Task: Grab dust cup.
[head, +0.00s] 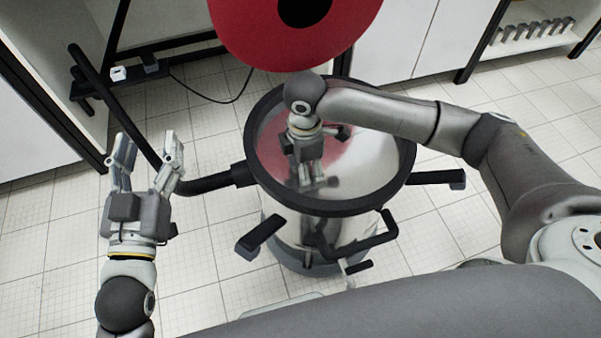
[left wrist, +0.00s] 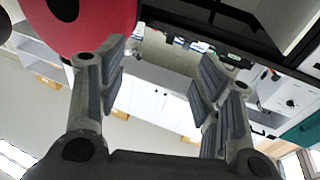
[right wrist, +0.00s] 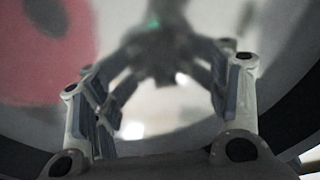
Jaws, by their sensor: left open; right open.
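A shiny steel drum with a thick black rim (head: 262,178) stands on the floor in the middle of the head view. It best fits the dust cup, though I cannot be sure. Its mirror-like metal also fills the right wrist view (right wrist: 160,122) and reflects my gripper. My right gripper (head: 314,181) is open and empty, pointing down within the outline of the rim. Whether it touches the metal is unclear. My left gripper (head: 148,148) is open and empty, left of the drum, with fingers pointing away.
A black hose (head: 205,184) joins the drum's left side, and black handles (head: 262,237) stick out around it. A large red disc (head: 255,30) with a dark hole hangs behind. A white cabinet (head: 390,45) stands at the back. Tiled floor is free at left.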

